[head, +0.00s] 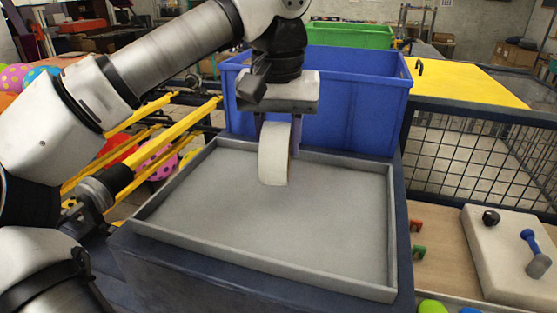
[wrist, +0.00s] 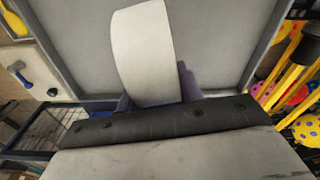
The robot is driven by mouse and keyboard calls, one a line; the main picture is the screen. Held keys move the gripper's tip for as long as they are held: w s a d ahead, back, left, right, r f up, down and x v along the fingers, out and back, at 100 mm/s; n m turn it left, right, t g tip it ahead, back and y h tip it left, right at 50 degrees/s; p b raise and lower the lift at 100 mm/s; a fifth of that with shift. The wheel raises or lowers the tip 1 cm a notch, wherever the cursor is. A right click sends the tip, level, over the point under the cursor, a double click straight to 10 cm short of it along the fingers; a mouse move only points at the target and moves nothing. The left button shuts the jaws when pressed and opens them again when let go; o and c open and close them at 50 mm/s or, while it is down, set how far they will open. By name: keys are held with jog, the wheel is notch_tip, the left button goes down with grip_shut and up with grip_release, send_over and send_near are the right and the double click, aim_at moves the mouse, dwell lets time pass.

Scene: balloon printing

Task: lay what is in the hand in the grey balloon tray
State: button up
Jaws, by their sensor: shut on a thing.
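My gripper (head: 277,128) is shut on a white curved piece (head: 274,160), like a wide band or strip. The piece hangs down from the fingers over the back middle part of the grey balloon tray (head: 240,251). In the wrist view the white piece (wrist: 146,50) stands out beyond the fingers with the tray floor (wrist: 215,60) behind it. I cannot tell whether its lower end touches the tray floor. The tray is shallow, with low walls, and its floor is otherwise empty.
A blue crate (head: 350,95) stands right behind the tray, close to my gripper. Yellow rails (head: 160,135) with colourful balloons are at the left. A wire mesh cage (head: 480,158) and a pale board (head: 495,240) with small tools are at the right.

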jog(key=shift+f, duration=1.95)
jog(key=shift+f, duration=0.15)
jog(key=o, duration=1.1)
jog(key=r, duration=0.4)
jog(key=r+p, duration=0.1)
jog(key=r, duration=0.7)
jog(key=shift+s+a+r, duration=0.1)
jog(key=shift+s+r, duration=0.1)
jog(key=shift+s, duration=0.2)
